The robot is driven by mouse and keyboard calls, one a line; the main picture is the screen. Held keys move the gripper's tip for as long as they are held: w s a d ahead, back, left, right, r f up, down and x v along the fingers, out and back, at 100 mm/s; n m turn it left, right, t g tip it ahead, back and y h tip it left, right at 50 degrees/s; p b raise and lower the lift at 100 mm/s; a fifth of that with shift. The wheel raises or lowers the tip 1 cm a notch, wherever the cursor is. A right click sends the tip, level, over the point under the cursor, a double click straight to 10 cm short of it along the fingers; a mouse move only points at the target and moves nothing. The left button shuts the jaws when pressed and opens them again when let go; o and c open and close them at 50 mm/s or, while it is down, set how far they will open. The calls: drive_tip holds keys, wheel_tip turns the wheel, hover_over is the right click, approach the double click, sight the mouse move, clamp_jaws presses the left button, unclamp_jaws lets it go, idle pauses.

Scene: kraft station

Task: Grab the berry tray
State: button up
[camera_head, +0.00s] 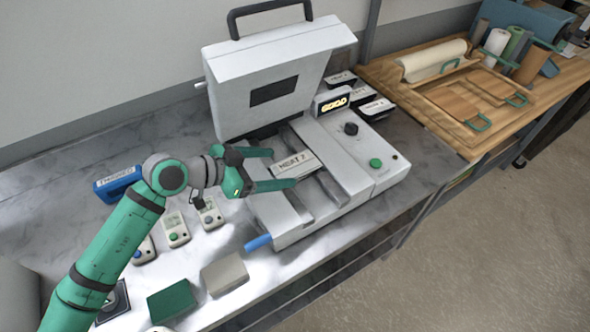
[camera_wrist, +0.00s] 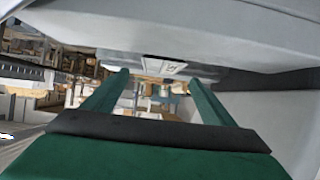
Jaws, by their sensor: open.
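No tray that I can read as the berry tray shows in the head view. A tray labelled what looks like "MEAT 2" (camera_head: 296,163) sits in the open sealing machine (camera_head: 325,190). My gripper (camera_head: 284,168) is open at this tray, its two green fingers reaching toward the label from the left. I cannot tell whether they touch it. Several labelled trays (camera_head: 376,108) lie behind the machine at its right; their labels are too small to read. In the wrist view, my open gripper (camera_wrist: 158,82) has nothing clearly held between its fingers, and a small white label (camera_wrist: 164,67) shows beyond them.
The machine's raised lid (camera_head: 275,75) stands over the gripper. A lit sign (camera_head: 334,105) reads "GOOD". A blue "FINISHED" box (camera_head: 118,184), small button devices (camera_head: 175,230), a green block (camera_head: 172,299) and a grey block (camera_head: 224,273) are on the counter. A wooden table (camera_head: 440,105) is at the right.

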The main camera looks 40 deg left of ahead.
sight(297, 165)
drive_tip(key=x, duration=0.8)
drive_tip(key=shift+a+f, duration=0.1)
drive_tip(key=shift+f, duration=0.05)
drive_tip(key=shift+s, duration=0.1)
drive_tip(key=c, duration=1.2)
drive_tip(key=shift+c, duration=0.7)
